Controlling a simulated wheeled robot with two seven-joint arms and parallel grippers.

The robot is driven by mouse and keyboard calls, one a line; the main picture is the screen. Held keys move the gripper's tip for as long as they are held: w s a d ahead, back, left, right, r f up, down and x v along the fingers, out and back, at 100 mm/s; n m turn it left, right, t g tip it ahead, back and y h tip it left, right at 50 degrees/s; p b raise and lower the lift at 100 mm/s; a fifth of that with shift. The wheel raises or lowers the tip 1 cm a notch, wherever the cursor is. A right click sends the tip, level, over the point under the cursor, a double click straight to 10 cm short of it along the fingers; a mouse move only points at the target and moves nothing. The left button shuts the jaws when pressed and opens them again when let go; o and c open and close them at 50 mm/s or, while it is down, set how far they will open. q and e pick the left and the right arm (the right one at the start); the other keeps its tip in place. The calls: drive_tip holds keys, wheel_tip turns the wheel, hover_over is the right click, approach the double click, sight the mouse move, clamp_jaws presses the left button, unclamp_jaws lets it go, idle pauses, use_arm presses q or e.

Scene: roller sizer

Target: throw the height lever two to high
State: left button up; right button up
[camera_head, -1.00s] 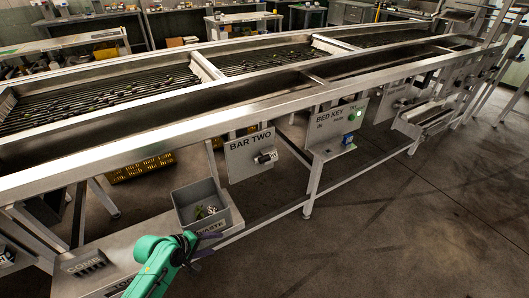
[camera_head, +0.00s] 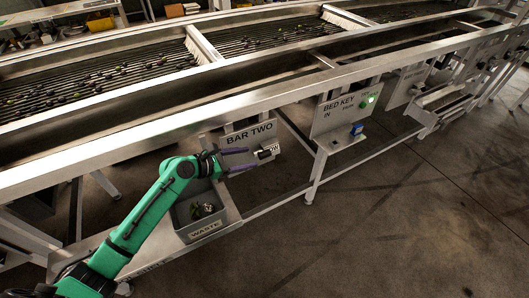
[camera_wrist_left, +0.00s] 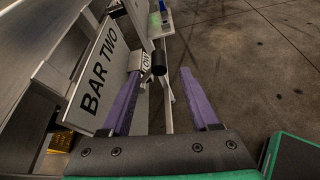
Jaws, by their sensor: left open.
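The height lever two is a short black-ended lever (camera_head: 264,154) on the grey BAR TWO panel (camera_head: 236,138), beside a white label that seems to read LOW. In the left wrist view the lever's dark round knob (camera_wrist_left: 159,61) stands out from the BAR TWO panel (camera_wrist_left: 92,98), between and just beyond the fingertips. My left gripper (camera_head: 251,159) has its purple fingers spread and reaches toward the lever from the left. In the left wrist view the open gripper (camera_wrist_left: 159,73) holds nothing. Whether a finger touches the lever I cannot tell. My right gripper is out of view.
A grey WASTE bin (camera_head: 205,232) with a few items in it stands below my left arm. The BED KEY panel (camera_head: 345,112), with a green light and a blue piece, is to the right. The long metal sizer frame (camera_head: 270,95) runs above. Open floor lies at right.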

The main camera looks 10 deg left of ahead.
sight(258, 156)
use_arm(q)
drive_tip(key=x, duration=0.8)
drive_tip(key=shift+w+f, duration=0.1)
drive_tip(key=shift+f, duration=0.05)
clamp_jaws()
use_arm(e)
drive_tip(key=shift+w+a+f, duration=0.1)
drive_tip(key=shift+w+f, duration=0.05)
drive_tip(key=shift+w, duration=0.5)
use_arm(q)
drive_tip(key=shift+f, duration=0.1)
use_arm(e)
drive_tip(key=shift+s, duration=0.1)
